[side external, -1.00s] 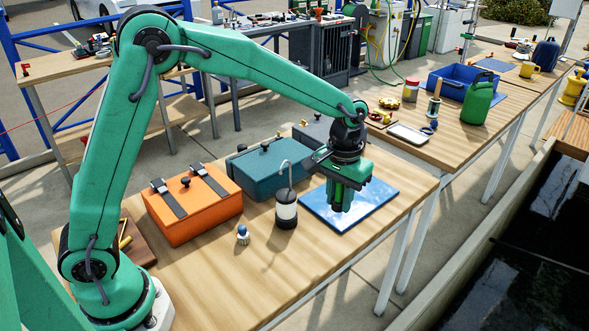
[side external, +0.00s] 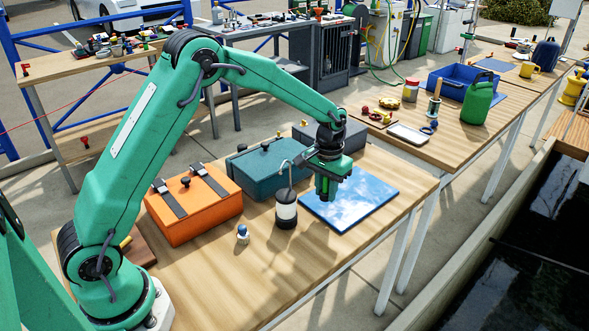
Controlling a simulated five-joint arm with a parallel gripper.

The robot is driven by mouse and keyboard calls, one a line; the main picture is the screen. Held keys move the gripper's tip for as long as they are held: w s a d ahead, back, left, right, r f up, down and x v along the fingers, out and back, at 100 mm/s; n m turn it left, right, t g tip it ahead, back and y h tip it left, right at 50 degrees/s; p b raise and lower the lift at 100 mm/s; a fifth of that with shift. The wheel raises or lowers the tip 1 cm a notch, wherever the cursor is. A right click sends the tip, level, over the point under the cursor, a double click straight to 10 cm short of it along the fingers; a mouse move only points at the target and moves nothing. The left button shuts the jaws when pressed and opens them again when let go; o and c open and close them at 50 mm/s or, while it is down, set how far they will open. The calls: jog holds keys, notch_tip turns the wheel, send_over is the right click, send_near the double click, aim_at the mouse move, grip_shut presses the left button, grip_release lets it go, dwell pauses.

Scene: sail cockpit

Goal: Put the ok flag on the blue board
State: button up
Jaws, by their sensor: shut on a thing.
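The blue board (side external: 368,200) lies flat on the wooden table, glossy with pale cloudy reflections. My gripper (side external: 326,196) points down at the board's left part, right of the lantern. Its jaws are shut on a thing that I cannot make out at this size. I cannot tell how high the fingertips are above the board. I cannot make out an ok flag anywhere in this view.
A black and white lantern (side external: 286,214) with a hook stands just left of the board. An orange case (side external: 195,218), a teal case (side external: 265,162) and a dark grey case (side external: 348,142) stand behind. A small blue-topped item (side external: 242,234) is in front. The near table (side external: 310,270) is clear.

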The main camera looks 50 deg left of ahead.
aim_at(325, 201)
jog(key=shift+f, duration=2)
jog(key=shift+f, duration=0.15)
jog(key=o, duration=1)
notch_tip(325, 201, up, 12)
jog(key=shift+r, duration=0.2)
